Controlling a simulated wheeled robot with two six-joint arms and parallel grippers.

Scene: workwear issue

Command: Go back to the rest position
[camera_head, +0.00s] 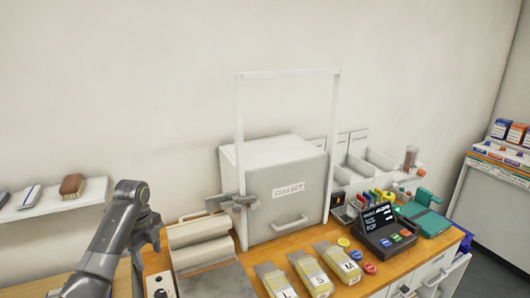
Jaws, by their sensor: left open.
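My left arm comes in from the lower left and bends over near the wall shelf. My left gripper (147,240) is at its end, over the left part of the wooden counter (258,250). It is open, and I see nothing held in it. Its fingers are small and partly hidden by the arm. My right gripper is not in view.
A grey COLLECT box (288,207) stands behind a white upright frame (239,130). Several yellow-and-grey packs (312,275) marked with sizes lie in front. A dark terminal (385,228) and a green device (428,217) are at right. A shelf (50,204) holds brushes at left.

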